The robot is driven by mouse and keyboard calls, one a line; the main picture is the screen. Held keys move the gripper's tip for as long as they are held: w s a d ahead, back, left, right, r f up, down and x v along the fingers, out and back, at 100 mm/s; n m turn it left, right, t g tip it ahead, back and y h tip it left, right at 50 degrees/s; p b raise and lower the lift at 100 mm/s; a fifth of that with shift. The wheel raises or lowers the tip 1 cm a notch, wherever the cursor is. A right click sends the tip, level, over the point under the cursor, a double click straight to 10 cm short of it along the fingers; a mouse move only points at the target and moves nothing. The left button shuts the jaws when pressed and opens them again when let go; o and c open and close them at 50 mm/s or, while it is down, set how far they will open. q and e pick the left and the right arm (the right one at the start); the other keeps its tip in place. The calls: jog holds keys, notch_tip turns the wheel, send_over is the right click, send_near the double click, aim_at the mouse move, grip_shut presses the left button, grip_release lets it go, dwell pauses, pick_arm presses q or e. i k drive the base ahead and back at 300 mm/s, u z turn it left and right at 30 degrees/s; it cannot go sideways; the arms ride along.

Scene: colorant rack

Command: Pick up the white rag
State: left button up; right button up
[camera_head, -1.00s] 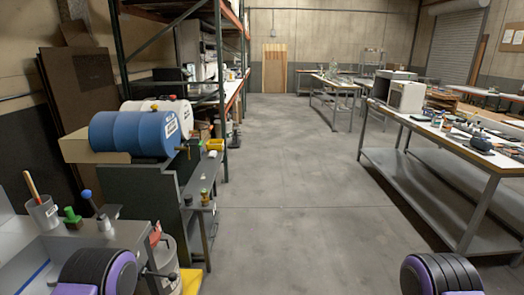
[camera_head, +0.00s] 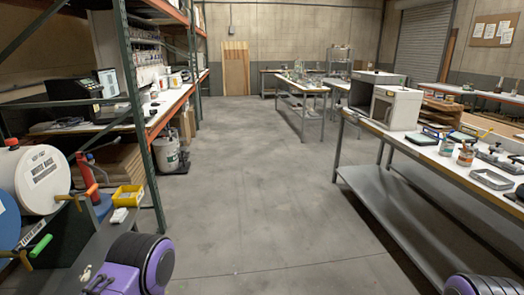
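I cannot make out the white rag for certain. A small white item (camera_head: 118,215) lies on the grey bench at lower left, in front of a yellow bin (camera_head: 128,196); it is too small to tell what it is. Only purple and black parts of my arms show at the bottom left and bottom right edges. Neither of my grippers is in view.
A rack (camera_head: 150,130) holds a shelf with machines. A long workbench (camera_head: 430,160) with a grey-white oven box (camera_head: 398,106) runs along the right. The floor aisle (camera_head: 250,170) between is clear.

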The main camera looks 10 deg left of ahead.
aim_at(120, 214)
jog(key=u, duration=0.65)
jog(key=i, duration=2.2)
jog(key=u, duration=0.95)
